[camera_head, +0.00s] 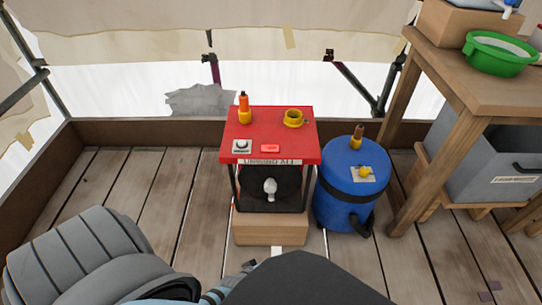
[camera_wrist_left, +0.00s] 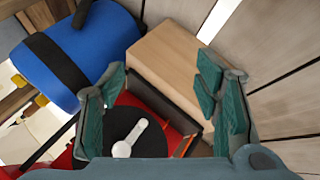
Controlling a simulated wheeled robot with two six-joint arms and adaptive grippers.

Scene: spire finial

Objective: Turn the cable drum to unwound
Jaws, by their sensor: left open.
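The cable drum (camera_head: 287,183) is a dark round disc inside the black frame of a red-topped unit. A pale handle (camera_head: 270,187) stands out from its face, its knob low and centred in the head view. In the left wrist view the drum (camera_wrist_left: 104,134) and its white handle (camera_wrist_left: 130,139) lie below and between my left fingers. My left gripper (camera_wrist_left: 162,68) is open and empty, its green-padded fingers spread and apart from the handle. In the head view it is mostly hidden behind a dark shape at the bottom. My right gripper is not in view.
The unit's red top (camera_head: 272,128) holds an orange-and-yellow piece, a yellow ring and small controls. A wooden block (camera_head: 270,230) is below. A blue barrel (camera_head: 345,190) stands close on the right, then a wooden table (camera_head: 450,60).

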